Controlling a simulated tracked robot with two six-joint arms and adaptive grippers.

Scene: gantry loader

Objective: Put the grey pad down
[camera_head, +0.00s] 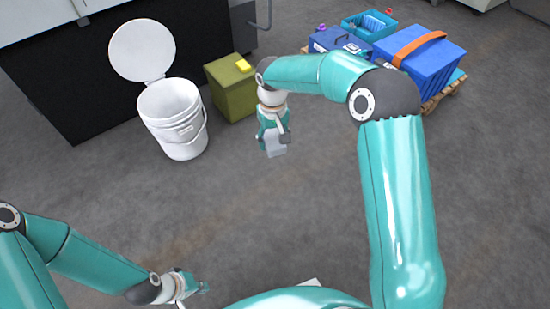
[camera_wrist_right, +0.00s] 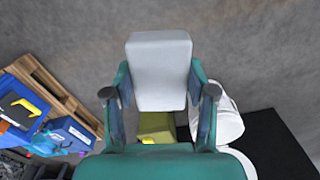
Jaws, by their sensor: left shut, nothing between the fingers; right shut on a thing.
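The grey pad (camera_wrist_right: 160,72) is a light grey block held between the fingers of my right gripper (camera_wrist_right: 160,95), as the right wrist view shows. In the head view the pad (camera_head: 274,149) hangs below my right gripper (camera_head: 274,138), in the air in front of the olive box. My left gripper (camera_head: 192,286) is low at the bottom left of the head view, shut and empty, away from the pad.
A white bucket (camera_head: 184,140) with its lid (camera_head: 142,50) raised stands left of my right gripper. An olive box (camera_head: 232,92) with a yellow item (camera_head: 244,66) on top is behind it. Blue crates (camera_head: 425,64) sit on a wooden pallet (camera_head: 443,92) at the back right. The middle floor is clear.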

